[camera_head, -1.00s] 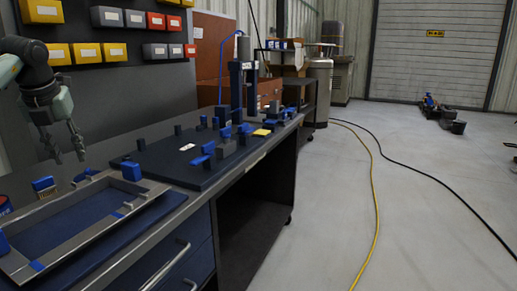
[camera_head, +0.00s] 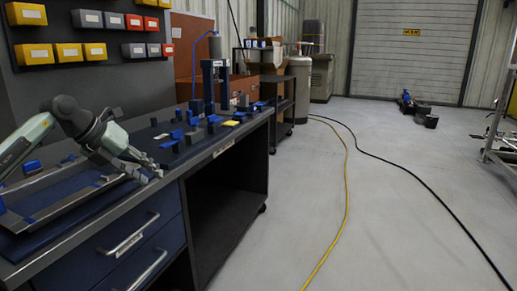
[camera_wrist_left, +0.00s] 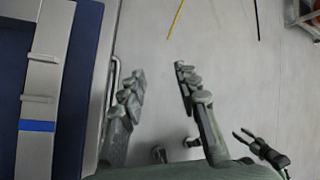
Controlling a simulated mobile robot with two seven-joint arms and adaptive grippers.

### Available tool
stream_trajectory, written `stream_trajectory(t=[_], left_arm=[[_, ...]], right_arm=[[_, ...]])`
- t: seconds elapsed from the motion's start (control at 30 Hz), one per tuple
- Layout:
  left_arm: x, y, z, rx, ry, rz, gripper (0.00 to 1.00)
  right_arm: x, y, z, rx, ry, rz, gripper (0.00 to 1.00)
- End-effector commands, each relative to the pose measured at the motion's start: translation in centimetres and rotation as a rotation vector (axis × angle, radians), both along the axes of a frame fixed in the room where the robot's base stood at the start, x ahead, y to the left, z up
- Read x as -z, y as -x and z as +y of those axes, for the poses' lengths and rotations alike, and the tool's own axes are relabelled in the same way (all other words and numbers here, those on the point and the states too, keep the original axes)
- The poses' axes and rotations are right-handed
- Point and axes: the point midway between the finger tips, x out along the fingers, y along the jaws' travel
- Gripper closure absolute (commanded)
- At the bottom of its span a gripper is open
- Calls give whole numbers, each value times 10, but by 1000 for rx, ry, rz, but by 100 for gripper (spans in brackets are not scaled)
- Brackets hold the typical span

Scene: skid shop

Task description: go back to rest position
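My left gripper (camera_head: 152,176) is at the front edge of the workbench in the head view, beside the grey metal frame (camera_head: 60,203). In the left wrist view its two fingers (camera_wrist_left: 160,72) are spread apart with nothing between them, above the floor just off the bench edge. A second, dark gripper, which appears to be my right one (camera_wrist_left: 241,132), shows small and low on the right of that view. Its fingers look apart and empty. It does not show in the head view.
The workbench (camera_head: 165,240) has blue drawers with protruding handles (camera_head: 128,235). Blue and dark blocks (camera_head: 195,137) stand on its far part. A yellow cable (camera_head: 340,190) and a black cable (camera_head: 410,185) cross the open floor. A metal rack (camera_head: 497,150) stands at the right edge.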

Motion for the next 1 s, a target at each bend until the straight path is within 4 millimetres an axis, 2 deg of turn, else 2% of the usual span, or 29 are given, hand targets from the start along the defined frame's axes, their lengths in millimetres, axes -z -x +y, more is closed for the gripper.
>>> stream_trajectory(t=[0.03, 0.1, 0.2, 0.3, 0.37, 0.47, 0.57, 0.6, 0.67, 0.8, 0.87, 0.9, 0.97, 1.0], left_arm=[[10, -3, -40, 60, 103, -34, 68], [16, -5, -93, 124, 281, -95, 68], [9, -2, -164, 149, 623, -194, 68], [-5, 0, -193, 45, 970, -273, 68], [-7, -2, -190, -77, 1163, -307, 68], [14, -6, -159, -378, 1431, -331, 68], [70, -2, -111, -757, 1601, -312, 68], [95, 4, -96, -894, 1634, -296, 68], [134, 17, -75, -1088, 1658, -264, 68], [226, 63, -44, -1498, 1632, -164, 68], [264, 89, -36, -1660, 1595, -112, 68], [288, 109, -33, -1762, 1562, -73, 68], [321, 140, -30, -1911, 1505, -13, 68], [342, 163, -31, -2005, 1458, 32, 68]], right_arm=[[-1, -2, 2, -1, -4, -5, 53], [-2, -3, 3, -1, -5, -6, 53], [-1, -2, 2, -1, -3, -3, 53], [2, -1, 1, -1, -1, 2, 53], [4, 1, -1, -1, 0, 7, 53], [6, 3, -3, -1, 4, 13, 53], [7, 4, -5, -2, 8, 16, 53], [7, 5, -5, -3, 8, 16, 53], [7, 6, -6, -3, 10, 17, 53], [8, 6, -6, -3, 10, 17, 53], [8, 6, -6, -4, 9, 17, 53], [8, 6, -6, -4, 9, 16, 53], [8, 6, -6, -4, 9, 15, 53], [8, 6, -6, -4, 9, 15, 53]])
